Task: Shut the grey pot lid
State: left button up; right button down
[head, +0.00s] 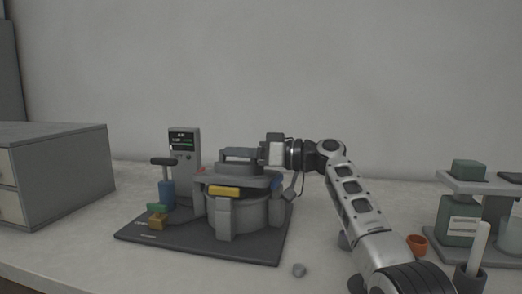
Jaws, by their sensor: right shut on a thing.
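The grey pot (255,212) stands on a dark base plate (262,247) left of the picture's middle. The grey pot lid (238,179) lies over the pot's mouth and looks about level. I cannot tell whether it sits fully down on the rim. A raised grey handle (237,154) stands on top of the lid. My right gripper (262,153) reaches in from the right and is shut at the handle's right end. Its fingers partly hide the grip. My left gripper is not in view.
A control box (185,150) with a small screen stands behind left of the pot. A yellow clamp (224,191) is on the pot's front. A grey cabinet (65,172) stands left. An orange cup (417,243) and a bottle rack (470,183) stand right.

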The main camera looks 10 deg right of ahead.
jog(key=shift+s+a+f, duration=0.1)
jog(key=shift+s+f, duration=0.1)
jog(key=shift+f, duration=0.15)
dwell(0.3)
jog(key=c, duration=1.3)
grip_release()
jog(key=v, duration=0.7)
jog(key=shift+s+d+b, duration=0.2)
jog(key=shift+d+b, duration=0.1)
jog(key=shift+b, duration=0.05)
